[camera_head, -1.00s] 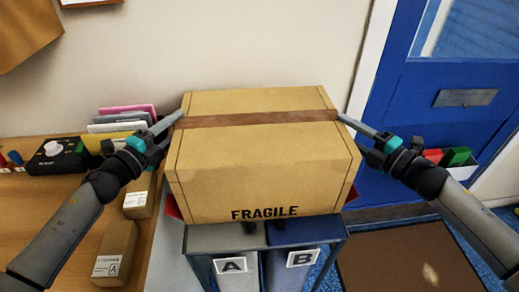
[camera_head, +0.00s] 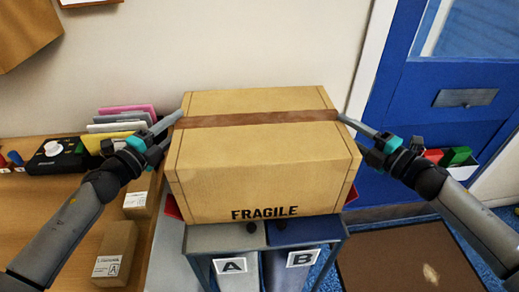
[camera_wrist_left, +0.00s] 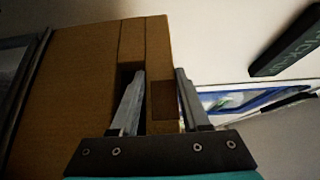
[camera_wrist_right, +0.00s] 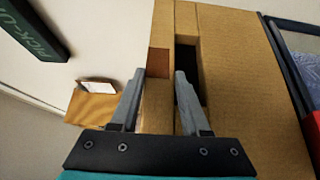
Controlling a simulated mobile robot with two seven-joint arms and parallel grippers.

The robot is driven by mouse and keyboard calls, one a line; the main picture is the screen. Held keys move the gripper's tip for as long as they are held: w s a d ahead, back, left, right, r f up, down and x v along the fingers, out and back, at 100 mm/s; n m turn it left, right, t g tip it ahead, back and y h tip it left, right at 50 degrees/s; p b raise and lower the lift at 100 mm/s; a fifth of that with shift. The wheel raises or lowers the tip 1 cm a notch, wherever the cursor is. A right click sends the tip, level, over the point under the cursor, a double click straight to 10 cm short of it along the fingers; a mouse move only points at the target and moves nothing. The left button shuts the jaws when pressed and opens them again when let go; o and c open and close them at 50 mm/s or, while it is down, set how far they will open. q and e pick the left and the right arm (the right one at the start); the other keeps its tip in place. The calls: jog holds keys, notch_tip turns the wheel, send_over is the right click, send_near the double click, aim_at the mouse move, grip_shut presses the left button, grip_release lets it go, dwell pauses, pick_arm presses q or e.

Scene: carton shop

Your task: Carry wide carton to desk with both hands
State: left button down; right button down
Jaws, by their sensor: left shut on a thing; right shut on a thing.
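The wide carton (camera_head: 262,160) is brown, marked FRAGILE, with a darker tape band across its top. In the head view it is in the middle, in front of the wall and above the bins. My left gripper (camera_head: 180,118) is shut on its left end near the top edge; the left wrist view shows the fingers (camera_wrist_left: 160,95) at a dark slot in the carton (camera_wrist_left: 80,90). My right gripper (camera_head: 342,118) is shut on its right end at about the same height; the right wrist view shows the fingers (camera_wrist_right: 158,95) at a similar slot in the carton (camera_wrist_right: 230,60).
A wooden desk (camera_head: 60,225) on the left holds small cartons (camera_head: 115,250), a black device (camera_head: 55,158) and upright files (camera_head: 125,120). Bins marked A (camera_head: 228,266) and B (camera_head: 300,260) stand below the carton. A blue door (camera_head: 450,60) and brown mat (camera_head: 410,260) are at right.

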jog(key=shift+w+r, duration=0.1)
jog(key=shift+r, duration=0.15)
jog(key=shift+r+p, duration=2.4)
jog(key=shift+p, duration=0.05)
jog(key=shift+d, duration=0.1)
